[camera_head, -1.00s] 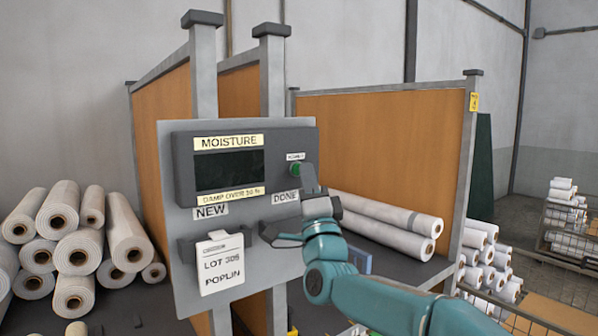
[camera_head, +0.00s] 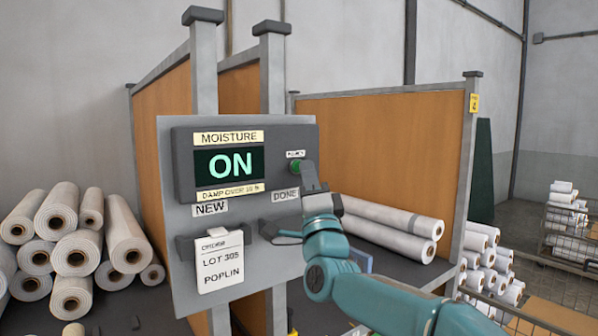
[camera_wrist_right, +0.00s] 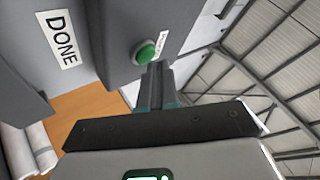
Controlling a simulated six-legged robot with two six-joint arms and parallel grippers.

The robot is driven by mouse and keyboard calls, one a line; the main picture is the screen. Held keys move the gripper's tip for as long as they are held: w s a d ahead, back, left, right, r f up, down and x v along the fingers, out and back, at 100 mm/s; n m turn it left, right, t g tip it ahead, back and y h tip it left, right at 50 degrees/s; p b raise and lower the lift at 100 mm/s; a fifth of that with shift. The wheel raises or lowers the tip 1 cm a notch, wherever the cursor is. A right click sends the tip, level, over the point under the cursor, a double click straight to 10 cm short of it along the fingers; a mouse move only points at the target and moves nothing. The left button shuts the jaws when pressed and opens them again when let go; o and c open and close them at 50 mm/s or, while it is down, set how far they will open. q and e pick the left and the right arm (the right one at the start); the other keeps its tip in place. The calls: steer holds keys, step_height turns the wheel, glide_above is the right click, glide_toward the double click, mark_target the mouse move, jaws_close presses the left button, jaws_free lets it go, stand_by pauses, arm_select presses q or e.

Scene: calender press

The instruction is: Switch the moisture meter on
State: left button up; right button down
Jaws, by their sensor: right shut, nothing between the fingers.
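The moisture meter (camera_head: 184,168) is a dark grey box on a grey panel, labelled MOISTURE. Its screen (camera_head: 229,163) reads ON in bright green letters. A green button (camera_head: 295,167) sits at the right of its face, below a small label. My right gripper (camera_head: 304,170) is shut and empty, with its tips at the button's lower right edge. In the right wrist view the button (camera_wrist_right: 145,52) shows just beyond the fingertips (camera_wrist_right: 158,68); I cannot tell whether they touch it. My left gripper is not in view.
A card (camera_head: 220,263) reading LOT 305 POPLIN hangs in a holder under NEW. An empty holder (camera_head: 278,231) is under DONE, close to my right wrist. Fabric rolls (camera_head: 85,250) are piled at left, and more rolls (camera_head: 390,222) lie behind my arm.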

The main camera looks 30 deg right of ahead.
steer(key=s+b, duration=0.5)
steer(key=s, duration=0.1)
steer(key=shift+d, duration=0.25)
steer(key=shift+h, duration=0.3)
